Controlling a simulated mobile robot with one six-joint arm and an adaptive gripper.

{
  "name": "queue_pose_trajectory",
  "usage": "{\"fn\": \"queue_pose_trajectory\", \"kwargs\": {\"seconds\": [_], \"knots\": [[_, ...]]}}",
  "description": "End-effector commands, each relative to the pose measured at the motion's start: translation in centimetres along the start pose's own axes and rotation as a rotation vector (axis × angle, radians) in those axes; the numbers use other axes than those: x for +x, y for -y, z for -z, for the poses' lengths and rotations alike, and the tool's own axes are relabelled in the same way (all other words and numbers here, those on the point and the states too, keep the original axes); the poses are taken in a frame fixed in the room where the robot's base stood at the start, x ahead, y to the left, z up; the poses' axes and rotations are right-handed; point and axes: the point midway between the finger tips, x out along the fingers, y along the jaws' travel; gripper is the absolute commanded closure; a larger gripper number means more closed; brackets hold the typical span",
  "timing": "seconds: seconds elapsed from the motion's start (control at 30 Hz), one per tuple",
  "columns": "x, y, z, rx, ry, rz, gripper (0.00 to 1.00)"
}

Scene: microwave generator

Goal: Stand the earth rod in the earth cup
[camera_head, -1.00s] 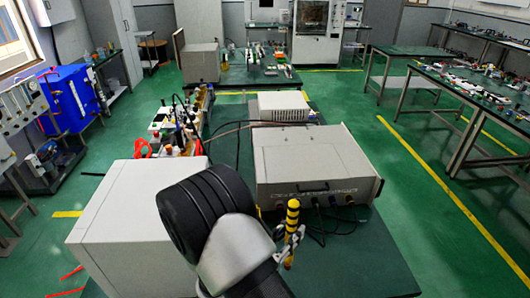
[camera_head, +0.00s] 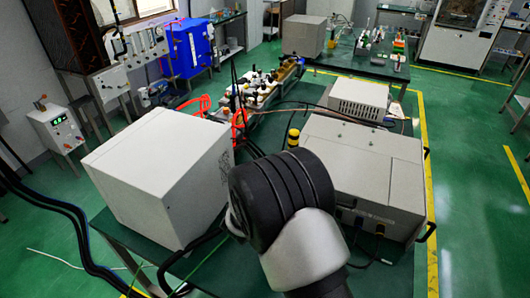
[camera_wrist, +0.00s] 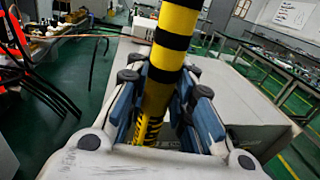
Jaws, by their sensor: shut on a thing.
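The earth rod (camera_wrist: 176,22) is yellow with black bands. In the wrist view it rises between the fingers of my gripper (camera_wrist: 162,84), tilted a little in the picture. The blue finger pads close on it from both sides. In the head view only the rod's upper end (camera_head: 293,138) shows, above my dark wrist, which hides the gripper and the rest. Below the fingers a yellow surface with slanted black stripes (camera_wrist: 148,129) shows. I cannot tell whether it is the earth cup or part of the rod. The earth cup is not clearly seen.
A white box (camera_head: 160,175) stands left of my arm and a wide grey instrument case (camera_head: 365,165) stands right, close to the rod. Dark cables run between them on the green bench. A smaller vented unit (camera_head: 358,98) and a row of bottles (camera_head: 268,85) stand behind.

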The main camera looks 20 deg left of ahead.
Motion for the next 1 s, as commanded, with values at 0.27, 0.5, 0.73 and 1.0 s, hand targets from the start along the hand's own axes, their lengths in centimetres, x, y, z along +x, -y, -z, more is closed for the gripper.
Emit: {"fn": "queue_pose_trajectory", "kwargs": {"seconds": [0.27, 0.5, 0.73, 1.0], "knots": [[-1.4, -8.0, -2.8, 0.002, 0.001, -0.177, 1.00], [-1.6, -8.9, -3.2, 0.001, 0.000, -0.198, 1.00], [-1.6, -8.8, -3.2, 0.001, 0.001, -0.196, 1.00], [-1.6, -8.8, -1.7, 0.000, 0.001, -0.195, 1.00]]}}
